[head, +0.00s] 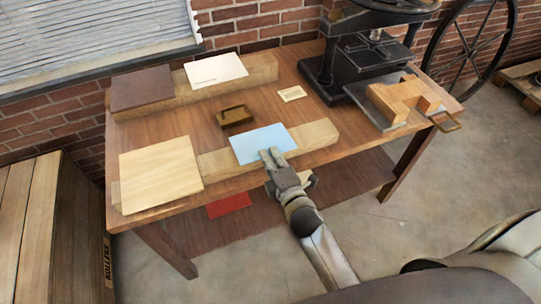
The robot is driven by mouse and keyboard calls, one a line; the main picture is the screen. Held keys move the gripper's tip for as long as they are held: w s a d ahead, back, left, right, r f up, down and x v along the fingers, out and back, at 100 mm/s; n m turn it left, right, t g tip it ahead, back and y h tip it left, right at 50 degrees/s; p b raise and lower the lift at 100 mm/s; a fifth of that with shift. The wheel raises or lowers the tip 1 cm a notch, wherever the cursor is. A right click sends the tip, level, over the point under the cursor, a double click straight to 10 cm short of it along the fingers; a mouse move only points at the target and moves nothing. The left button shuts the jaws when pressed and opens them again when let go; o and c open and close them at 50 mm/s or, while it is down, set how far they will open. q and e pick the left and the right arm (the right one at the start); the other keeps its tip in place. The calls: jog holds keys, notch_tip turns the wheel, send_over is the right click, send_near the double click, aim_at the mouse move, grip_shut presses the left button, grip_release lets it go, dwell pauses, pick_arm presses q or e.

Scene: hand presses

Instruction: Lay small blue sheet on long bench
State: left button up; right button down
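The small blue sheet (262,142) is flat, at the middle of the front of the long wooden bench (190,128). It lies on or just over a pale wooden bar (315,135) along the bench's near edge; I cannot tell if it touches. My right gripper (270,155) reaches in from the lower right. Its fingertips overlap the sheet's near edge and look close together. Whether they pinch the sheet is not clear. My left gripper is not in view.
A pale board (160,174) is at the front left. A brown board (142,88) and a white sheet (216,69) lie on a rear bar. A small brown tray (235,117) stands behind the blue sheet. A black press (350,55) and a wooden block (403,97) are at the right.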

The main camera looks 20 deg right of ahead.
jog(key=shift+s+f, duration=0.15)
jog(key=shift+f, duration=0.3)
jog(key=c, duration=1.6)
grip_release()
jog(key=shift+o, duration=0.2)
jog(key=shift+r, duration=0.4)
jog(key=o, duration=0.4)
jog(key=shift+f, duration=0.1)
jog(key=shift+s, duration=0.1)
jog(key=s, duration=0.6)
jog(key=shift+p, duration=0.35)
jog(key=shift+d, duration=0.1)
